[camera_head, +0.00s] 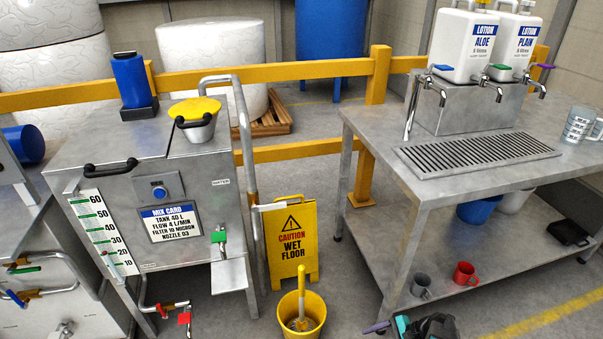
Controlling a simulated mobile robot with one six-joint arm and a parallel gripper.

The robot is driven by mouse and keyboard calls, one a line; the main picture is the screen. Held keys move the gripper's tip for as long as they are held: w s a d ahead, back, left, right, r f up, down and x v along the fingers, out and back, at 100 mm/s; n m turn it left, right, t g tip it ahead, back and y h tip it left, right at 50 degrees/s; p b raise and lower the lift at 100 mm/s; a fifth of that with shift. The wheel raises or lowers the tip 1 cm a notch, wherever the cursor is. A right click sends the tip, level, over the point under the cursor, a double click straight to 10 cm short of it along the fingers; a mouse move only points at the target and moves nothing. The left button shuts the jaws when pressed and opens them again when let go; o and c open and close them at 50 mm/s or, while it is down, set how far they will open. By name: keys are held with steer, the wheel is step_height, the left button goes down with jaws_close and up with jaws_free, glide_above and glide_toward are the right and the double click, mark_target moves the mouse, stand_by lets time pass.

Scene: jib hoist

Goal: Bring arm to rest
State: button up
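A dark, bulky part (435,327), which looks like the end of my arm with my gripper, shows at the bottom edge, right of centre. It is low in front of the steel table (375,125) and cut off by the frame. A teal piece (402,324) and a greyish-purple piece (377,327) show just left of it. I cannot tell whether these are fingers or something held. Whether the gripper is open or shut cannot be made out.
A yellow bucket (301,318) and a yellow wet-floor sign (293,240) stand left of the arm. The table's lower shelf (410,250) holds a red mug (465,274) and a grey mug (421,286). A steel mixing tank (95,160) stands left. Floor shows between tank and table.

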steer(key=s+a+r+n+g+h+p, duration=0.3)
steer(key=s+r+n+p, duration=0.3)
steer(key=s, duration=0.4)
steer(key=s+a+r+n+g+h+p, duration=0.3)
steer(key=s+a+r+n+h+p, duration=0.2)
steer(key=s+n, duration=0.4)
steer(key=shift+s+a+r+h+p, duration=0.15)
steer(key=shift+s+r+h+p, duration=0.3)
steer(key=shift+r+p, duration=0.5)
steer(key=shift+w+f, duration=0.1)
